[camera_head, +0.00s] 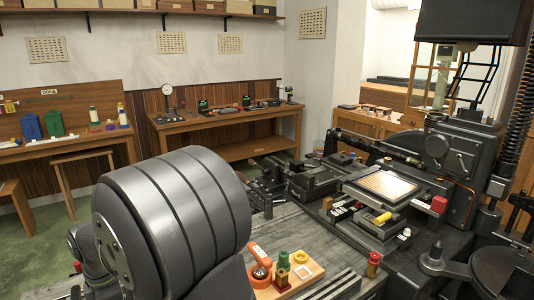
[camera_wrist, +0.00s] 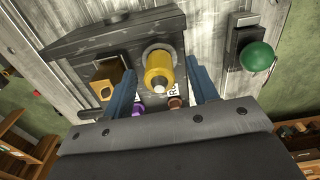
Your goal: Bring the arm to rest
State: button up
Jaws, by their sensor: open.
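My gripper (camera_wrist: 162,72) shows in the wrist view as two blue fingers, spread apart with nothing clamped between them. A yellow cylinder (camera_wrist: 158,76) with a pale tip appears between the fingers, with gaps on both sides. It sits on a dark holder (camera_wrist: 115,38); how far it is from the fingers in depth I cannot tell. In the head view, a large dark rounded link of my arm (camera_head: 170,220) fills the lower left foreground. My gripper is not visible there.
In the wrist view, a brass block (camera_wrist: 108,77) is left of the cylinder and a green ball knob (camera_wrist: 257,57) is right. In the head view, a wooden tray (camera_head: 290,288) with small tools lies beside my arm. A dark casting machine (camera_head: 455,150) stands at right.

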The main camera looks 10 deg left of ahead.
jog(key=m, duration=0.4)
jog(key=shift+m, duration=0.4)
jog(key=m, duration=0.4)
notch_tip(320, 180, up, 8)
jog(key=shift+r, duration=0.15)
dwell(0.4)
